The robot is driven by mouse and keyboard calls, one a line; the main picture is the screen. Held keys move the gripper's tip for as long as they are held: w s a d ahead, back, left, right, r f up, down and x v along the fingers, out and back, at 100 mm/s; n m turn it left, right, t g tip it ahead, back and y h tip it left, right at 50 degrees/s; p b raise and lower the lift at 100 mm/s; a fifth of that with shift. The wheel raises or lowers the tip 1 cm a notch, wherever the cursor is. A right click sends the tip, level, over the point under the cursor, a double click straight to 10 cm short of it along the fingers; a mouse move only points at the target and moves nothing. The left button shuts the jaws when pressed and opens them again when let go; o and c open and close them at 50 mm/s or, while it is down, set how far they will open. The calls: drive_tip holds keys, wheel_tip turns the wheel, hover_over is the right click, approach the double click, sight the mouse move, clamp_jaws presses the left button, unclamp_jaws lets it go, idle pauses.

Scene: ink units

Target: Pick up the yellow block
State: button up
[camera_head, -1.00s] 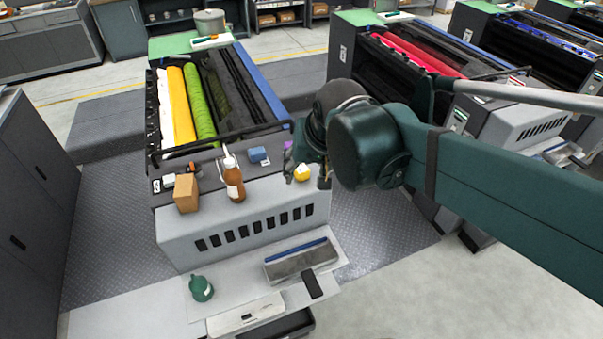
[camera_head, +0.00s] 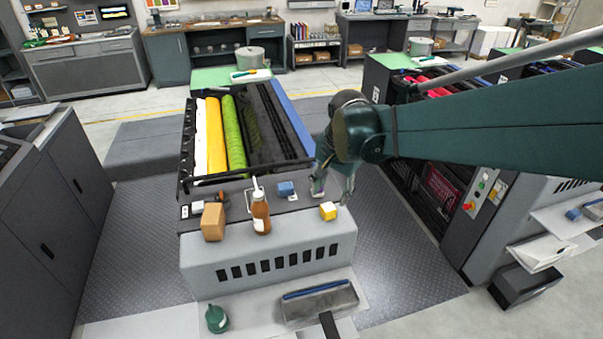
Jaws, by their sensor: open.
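The yellow block (camera_head: 328,211) sits on the front ledge of the ink unit (camera_head: 270,245), near its right end. My gripper (camera_head: 331,196) hangs from the arm at the right, just above and behind the block in this view. Its fingers are spread apart and hold nothing. The block shows fully, with no finger in front of it. I cannot tell exactly how far the fingertips are from the block.
On the same ledge are a blue block (camera_head: 286,189), a brown bottle (camera_head: 261,214) and a tan box (camera_head: 213,221). Yellow and green rollers (camera_head: 233,145) lie behind. A green bottle (camera_head: 217,318) and a grey tray (camera_head: 319,301) are on the lower shelf.

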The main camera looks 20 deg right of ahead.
sight(331, 206)
drive_tip(key=w+d+f+m, duration=0.1)
drive_tip(key=w+f, duration=0.1)
drive_tip(key=w, duration=0.1)
drive_tip(key=w+d+f+m+g, duration=0.1)
drive_tip(key=w+f+m, duration=0.1)
drive_tip(key=w+f, duration=0.1)
drive_tip(key=w+d+f+m+g, duration=0.1)
drive_tip(key=w+d+f+m, duration=0.1)
drive_tip(key=w+f, duration=0.1)
drive_tip(key=shift+f, duration=0.25)
drive_tip(key=shift+w+d+f+m+g, duration=0.15)
drive_tip(key=shift+w+f+m, duration=0.1)
drive_tip(key=shift+f, duration=0.15)
drive_tip(key=shift+w+d+f+m+g, duration=0.1)
drive_tip(key=shift+w+f+m+g, duration=0.05)
drive_tip(key=shift+f+m, duration=0.15)
drive_tip(key=shift+f, duration=0.1)
drive_tip(key=shift+f, duration=1.25)
drive_tip(key=shift+w+f+p, duration=0.15)
drive_tip(key=shift+f+p, duration=0.3)
drive_tip(key=shift+f, duration=2.15)
drive_tip(key=shift+c, duration=0.5)
drive_tip(key=c, duration=0.9)
